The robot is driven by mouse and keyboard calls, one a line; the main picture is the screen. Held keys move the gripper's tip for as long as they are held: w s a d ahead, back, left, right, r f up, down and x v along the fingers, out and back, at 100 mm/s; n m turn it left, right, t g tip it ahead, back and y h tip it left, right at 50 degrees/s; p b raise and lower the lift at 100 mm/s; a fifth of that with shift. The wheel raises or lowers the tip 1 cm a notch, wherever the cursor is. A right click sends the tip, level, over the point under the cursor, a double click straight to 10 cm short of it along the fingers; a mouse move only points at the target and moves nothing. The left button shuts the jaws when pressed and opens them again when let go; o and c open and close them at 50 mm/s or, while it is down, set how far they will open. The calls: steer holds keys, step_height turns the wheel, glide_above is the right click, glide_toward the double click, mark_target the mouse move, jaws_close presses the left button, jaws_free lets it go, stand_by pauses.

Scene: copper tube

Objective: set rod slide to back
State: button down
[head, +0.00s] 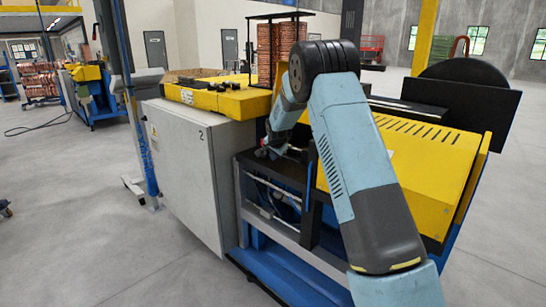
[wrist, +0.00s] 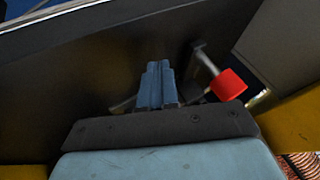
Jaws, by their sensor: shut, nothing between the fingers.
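In the wrist view, my gripper (wrist: 159,68) is shut, its two blue-grey fingers together with nothing between them. A metal rod (wrist: 205,60) with a red knob (wrist: 228,84) is just right of the fingers, with a visible gap to the knob. This looks like the rod slide, but I cannot tell its position along its travel. In the head view, my gripper (head: 270,151) is low over the machine's dark recess, and my arm hides much of that area.
The yellow machine cover (head: 425,165) is on the right of the recess. A grey cabinet (head: 185,170) marked 2 stands on the left. Copper coils (head: 268,52) rise behind. In the wrist view, a dark panel (wrist: 90,60) lies close beyond the fingers.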

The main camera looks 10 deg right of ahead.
steer(key=v, duration=0.8)
steer(key=shift+s+r, duration=0.15)
steer(key=shift+s, duration=0.1)
steer(key=s+d+r+n, duration=0.1)
steer(key=s+r, duration=0.5)
steer(key=s, duration=0.3)
steer(key=s+d+r+n+g, duration=0.15)
steer(key=s+r, duration=0.35)
steer(key=s, duration=0.5)
steer(key=s+d+r+n+t, duration=0.1)
steer(key=s+d+r+n, duration=0.1)
steer(key=s+r, duration=0.55)
steer(key=s+f+n, duration=0.1)
steer(key=s+n, duration=0.1)
steer(key=s, duration=1.3)
steer(key=s+f+n+g, duration=0.1)
steer(key=s+f+n, duration=0.1)
steer(key=s, duration=1.2)
steer(key=shift+s+d+f+n, duration=0.25)
steer(key=shift+s+d+n, duration=0.1)
steer(key=shift+s+n, duration=0.1)
steer(key=shift+w, duration=0.1)
